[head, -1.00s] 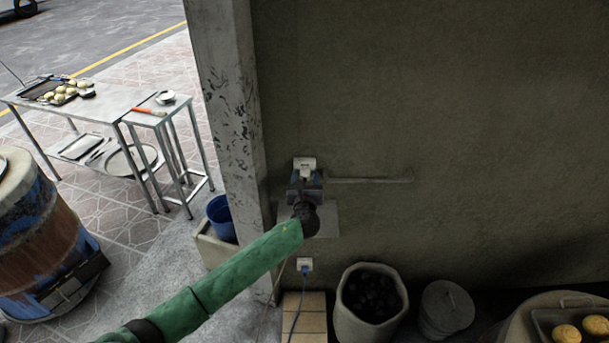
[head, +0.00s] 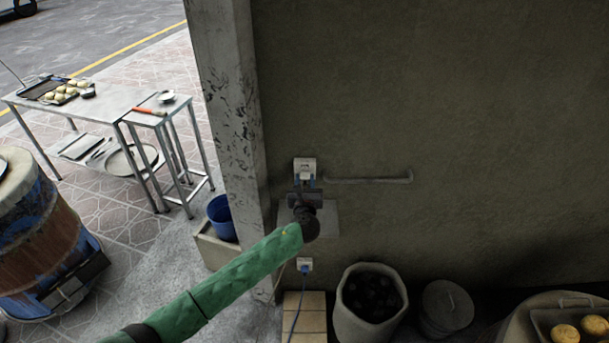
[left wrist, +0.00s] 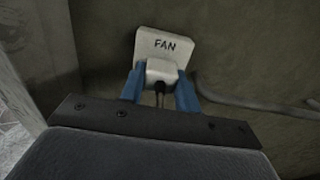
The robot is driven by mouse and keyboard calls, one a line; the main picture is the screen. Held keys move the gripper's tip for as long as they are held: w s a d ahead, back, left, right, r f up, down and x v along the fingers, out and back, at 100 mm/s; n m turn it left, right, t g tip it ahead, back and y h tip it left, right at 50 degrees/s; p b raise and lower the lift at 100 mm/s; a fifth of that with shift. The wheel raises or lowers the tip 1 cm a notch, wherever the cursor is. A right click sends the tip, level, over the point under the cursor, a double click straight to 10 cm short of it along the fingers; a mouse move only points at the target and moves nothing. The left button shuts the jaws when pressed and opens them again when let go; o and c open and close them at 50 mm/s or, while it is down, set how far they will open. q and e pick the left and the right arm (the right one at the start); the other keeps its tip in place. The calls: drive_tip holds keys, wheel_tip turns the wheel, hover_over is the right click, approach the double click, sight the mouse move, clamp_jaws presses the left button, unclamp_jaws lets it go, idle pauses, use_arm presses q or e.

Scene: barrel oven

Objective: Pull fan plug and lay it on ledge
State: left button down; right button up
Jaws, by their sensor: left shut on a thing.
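The white wall socket marked FAN (head: 305,163) is on the wall; it also shows in the left wrist view (left wrist: 163,43). The white fan plug (left wrist: 161,71) is at its lower front, with a dark cord hanging below. My left gripper (head: 305,181) is shut on the plug, its blue fingers (left wrist: 160,88) on either side. I cannot tell whether the plug's pins are still in the socket. A flat grey slab (head: 328,219), possibly the ledge, is behind and below the gripper, partly hidden by my arm. My right gripper is not in view.
A grey bar (head: 368,180) runs along the wall right of the socket. A second socket (head: 304,264) with a blue plug is below. A bin of dark lumps (head: 371,300) and a lidded pot (head: 446,308) stand on the floor. A concrete pillar (head: 230,120) is at the left.

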sight(305, 182)
use_arm(q)
drive_tip(key=shift+s+p, duration=0.95)
drive_tip(key=shift+s, duration=1.4)
